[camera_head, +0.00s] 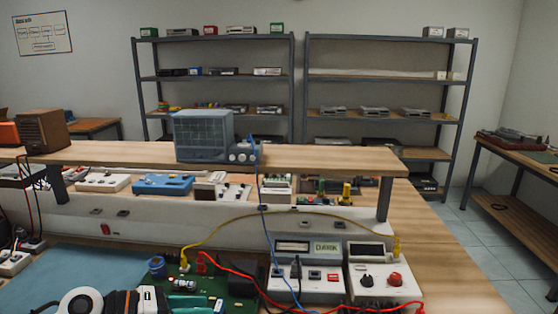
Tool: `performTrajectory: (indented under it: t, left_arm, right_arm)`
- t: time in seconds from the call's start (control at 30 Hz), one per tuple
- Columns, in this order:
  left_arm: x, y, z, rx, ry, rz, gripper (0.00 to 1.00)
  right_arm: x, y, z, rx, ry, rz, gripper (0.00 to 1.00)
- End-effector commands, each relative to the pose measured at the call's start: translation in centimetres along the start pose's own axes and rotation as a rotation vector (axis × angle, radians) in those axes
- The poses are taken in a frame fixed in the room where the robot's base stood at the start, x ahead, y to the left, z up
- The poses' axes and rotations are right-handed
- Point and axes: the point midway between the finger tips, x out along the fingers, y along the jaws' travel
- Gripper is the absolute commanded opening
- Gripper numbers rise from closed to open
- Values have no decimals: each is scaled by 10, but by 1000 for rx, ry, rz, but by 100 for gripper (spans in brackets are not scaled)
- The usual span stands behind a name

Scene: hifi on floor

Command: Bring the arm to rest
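A white, black and orange piece of equipment (110,302) shows at the bottom edge, left of centre, in the head view. It looks like part of my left arm, cut off by the frame. No part of my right arm or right gripper shows.
Bench instruments with red, yellow and blue leads (303,280) crowd the bench centre. A raised wooden shelf (330,158) crosses behind them, carrying a blue-grey oscilloscope (203,135). The bench's right side (460,285) is clear. Metal racks (380,75) stand at the back wall.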

Motion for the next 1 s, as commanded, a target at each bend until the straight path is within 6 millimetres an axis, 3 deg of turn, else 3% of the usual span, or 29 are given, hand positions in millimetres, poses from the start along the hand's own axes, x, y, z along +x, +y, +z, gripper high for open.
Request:
performTrajectory:
  t: [0.07, 0.17, 0.27, 0.37, 0.47, 0.63, 0.8, 0.93, 0.97, 1.0]
  left_arm:
    - [20, 23, -15, -169, 203, 50, 43]
    - [26, 36, -37, -433, 467, 77, 43]
    - [18, 32, -46, -731, 709, 71, 43]
    - [2, 16, -35, -1055, 926, 30, 43]
    - [-15, -2, -3, -1395, 1117, -50, 43]
    - [-38, -12, 94, -1978, 1368, -285, 43]
    - [-52, 17, 186, -2419, 1493, -575, 43]
    - [-57, 47, 233, -2636, 1522, -772, 43]
    - [-58, 54, 242, 2600, -1478, 792, 43]
    - [-60, 64, 253, 2550, -1425, 817, 43]
  right_arm:
    - [0, 0, 0, 0, 1, 0, 49]
    - [0, 0, 0, 0, 1, 0, 49]
    - [0, 0, 0, 0, 1, 0, 49]
    - [0, 0, -1, 0, 1, 0, 49]
    - [0, 0, -1, 0, 2, 0, 49]
    - [0, 0, -1, 0, 2, 1, 49]
    - [0, 1, -1, 0, 2, 1, 49]
    - [0, 1, -1, 0, 2, 1, 49]
    - [0, 1, -1, 0, 2, 1, 49]
    - [0, 1, -1, 0, 2, 1, 49]
